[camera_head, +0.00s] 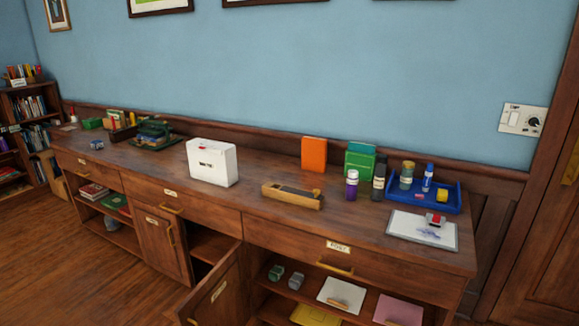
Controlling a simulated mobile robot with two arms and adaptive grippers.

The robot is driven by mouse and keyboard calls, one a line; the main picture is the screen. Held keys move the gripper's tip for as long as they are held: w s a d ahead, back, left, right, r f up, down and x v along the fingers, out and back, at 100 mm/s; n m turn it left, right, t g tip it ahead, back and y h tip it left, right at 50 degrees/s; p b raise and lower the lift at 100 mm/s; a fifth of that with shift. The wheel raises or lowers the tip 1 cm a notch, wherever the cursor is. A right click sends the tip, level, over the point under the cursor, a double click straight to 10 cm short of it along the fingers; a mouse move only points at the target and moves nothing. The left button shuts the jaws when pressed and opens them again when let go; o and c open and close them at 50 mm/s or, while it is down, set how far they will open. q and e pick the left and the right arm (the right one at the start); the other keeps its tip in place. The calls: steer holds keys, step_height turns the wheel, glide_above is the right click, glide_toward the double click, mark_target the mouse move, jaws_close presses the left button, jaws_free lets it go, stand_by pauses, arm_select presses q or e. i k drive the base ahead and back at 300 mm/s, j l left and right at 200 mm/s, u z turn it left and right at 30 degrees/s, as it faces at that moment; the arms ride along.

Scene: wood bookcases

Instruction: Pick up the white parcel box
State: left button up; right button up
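The white parcel box (212,162) stands upright on top of the long wooden cabinet (233,191), a little left of the picture's middle. It has a small red mark near its top and dark lettering on its front. Its front and right side show; its back is hidden. Nothing touches it from the sides. Neither of my grippers shows in the head view.
A wooden tray-like holder (292,196) lies right of the box, with an orange box (314,154) behind. Bottles, a blue tray (450,204) and a stamp pad (410,228) stand farther right. A green item (155,134) is left.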

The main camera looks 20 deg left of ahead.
mark_target(222, 169)
steer(key=i+j+z, duration=0.1)
steer(key=j+z, duration=0.65)
steer(key=z, duration=0.25)
steer(key=j+z, duration=0.5)
steer(key=k+j, duration=0.1)
steer(key=j, duration=0.35)
steer(key=k+j, duration=0.15)
steer(key=j, duration=0.35)
steer(key=k+j, duration=0.1)
steer(key=j, duration=0.35)
steer(key=k+j, duration=0.1)
steer(key=j, duration=0.4)
steer(key=k+j, duration=0.15)
steer(key=j, duration=0.3)
steer(key=k+j, duration=0.1)
steer(key=j, duration=0.35)
